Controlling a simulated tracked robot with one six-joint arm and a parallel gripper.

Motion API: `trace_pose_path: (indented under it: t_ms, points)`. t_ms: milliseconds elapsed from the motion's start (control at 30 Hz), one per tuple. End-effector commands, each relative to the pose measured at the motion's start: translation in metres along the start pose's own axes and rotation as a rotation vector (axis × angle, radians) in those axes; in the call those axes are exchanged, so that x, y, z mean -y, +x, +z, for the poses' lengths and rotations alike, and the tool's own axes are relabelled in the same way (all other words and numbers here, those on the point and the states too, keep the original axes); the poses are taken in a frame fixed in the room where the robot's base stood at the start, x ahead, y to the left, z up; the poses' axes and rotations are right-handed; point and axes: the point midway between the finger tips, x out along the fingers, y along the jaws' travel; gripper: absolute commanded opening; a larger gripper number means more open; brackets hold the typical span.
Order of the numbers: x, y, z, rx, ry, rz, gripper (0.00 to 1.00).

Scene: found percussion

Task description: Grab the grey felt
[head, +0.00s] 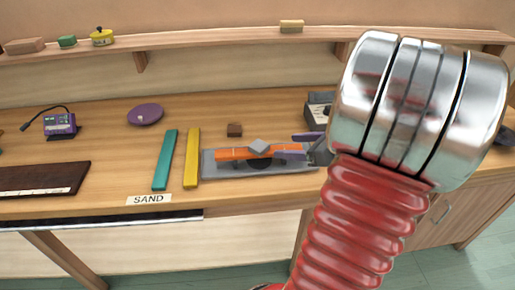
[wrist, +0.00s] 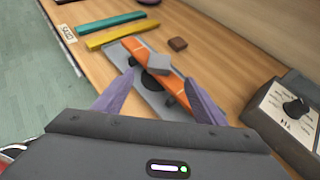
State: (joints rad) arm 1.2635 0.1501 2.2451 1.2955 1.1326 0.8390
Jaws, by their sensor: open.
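A small grey block (head: 259,147), which looks like the grey felt, lies on an orange bar (head: 228,154). The bar runs along a long grey tray (head: 218,170) on the bench. In the wrist view the grey block (wrist: 158,64) sits on the orange bar (wrist: 134,50), ahead of my fingertips and between their lines. My gripper (wrist: 160,77) is open, its two purple fingers on either side of the bar and block. I cannot tell its height above them. In the head view my gripper (head: 302,146) comes in from the right, partly hidden by my arm.
Teal (head: 165,160) and yellow (head: 192,158) bars lie left of the tray, near a SAND label (head: 148,199). A small brown block (head: 235,130) lies behind the tray. A grey box with a black knob (wrist: 290,115) stands close on the right in the wrist view.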

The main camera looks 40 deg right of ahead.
Motion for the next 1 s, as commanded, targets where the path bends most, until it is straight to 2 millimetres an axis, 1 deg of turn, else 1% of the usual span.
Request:
trace_pose_path:
  t_ms: [33, 300, 400, 500, 600, 900, 1000]
  points:
    - [-0.001, 0.008, 0.0, 0.0, 0.001, 0.003, 0.65]
    - [-0.001, 0.046, 0.0, -0.002, 0.0, 0.004, 0.65]
    - [-0.001, 0.059, 0.0, -0.001, 0.001, 0.004, 0.65]
    - [-0.001, 0.069, 0.0, -0.001, -0.001, 0.002, 0.65]
    - [-0.001, 0.072, 0.0, -0.001, -0.001, 0.001, 0.65]
    - [-0.001, 0.073, 0.0, -0.001, 0.0, 0.001, 0.65]
    - [-0.001, 0.077, 0.0, -0.001, 0.0, 0.002, 0.65]
